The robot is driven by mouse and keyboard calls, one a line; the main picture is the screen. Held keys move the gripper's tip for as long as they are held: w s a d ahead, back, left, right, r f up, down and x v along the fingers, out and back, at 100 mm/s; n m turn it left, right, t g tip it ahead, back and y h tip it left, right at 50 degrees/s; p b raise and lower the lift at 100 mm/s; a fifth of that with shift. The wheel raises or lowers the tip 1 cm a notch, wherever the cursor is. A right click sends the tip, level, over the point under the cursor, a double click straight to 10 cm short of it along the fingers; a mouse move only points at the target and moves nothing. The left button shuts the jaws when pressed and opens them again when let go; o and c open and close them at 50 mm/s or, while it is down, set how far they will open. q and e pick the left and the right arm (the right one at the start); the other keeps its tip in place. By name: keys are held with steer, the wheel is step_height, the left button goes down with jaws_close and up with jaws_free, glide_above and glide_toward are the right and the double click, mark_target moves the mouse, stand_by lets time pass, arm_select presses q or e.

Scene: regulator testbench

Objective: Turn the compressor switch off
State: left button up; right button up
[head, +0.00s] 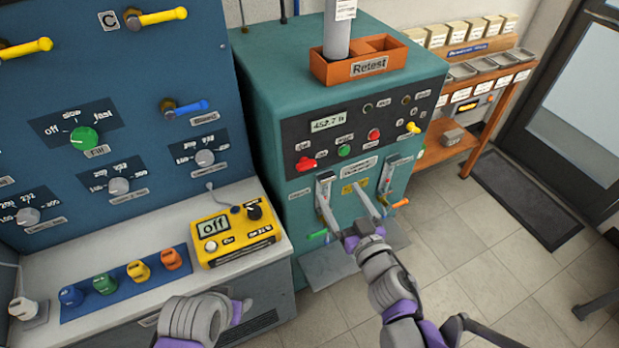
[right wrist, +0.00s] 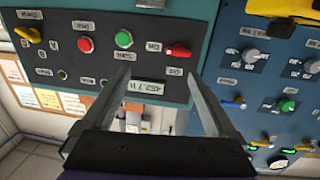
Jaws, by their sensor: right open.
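The teal test machine (head: 262,75) carries a dark control panel with a red rotary knob (head: 306,163) at its left end. The labels are too blurred for me to confirm which control is the compressor switch. In the right wrist view the panel appears upside down, with the red knob (right wrist: 178,51) just beyond the fingertips. My right gripper (head: 341,185) is in front of the machine, below the panel. Its fingers (right wrist: 158,77) are spread and nothing is between them. Only a part of my left arm shows at the bottom; its gripper is not visible.
Beside the red knob are a green button (head: 344,150), a red button (head: 374,134) and a yellow knob (head: 412,127). A lit display (head: 328,122) sits above. An orange Retest tray (head: 336,73) stands on top. A yellow meter (head: 232,236) reading "off" lies on the left bench.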

mark_target(309, 168)
steer(key=shift+n+g+y, duration=0.3)
steer(key=shift+n+y, duration=0.2)
steer(key=shift+y, duration=0.4)
steer(key=x, duration=0.3)
steer(key=a+x, duration=0.1)
steer(key=x, duration=0.3)
steer(key=s+a+x, duration=0.1)
steer(key=x, duration=0.3)
steer(key=shift+w+a+f, duration=0.1)
steer(key=shift+a+f, duration=0.05)
steer(key=shift+f, duration=0.2)
steer(key=c, duration=1.4)
steer(key=shift+o, duration=0.2)
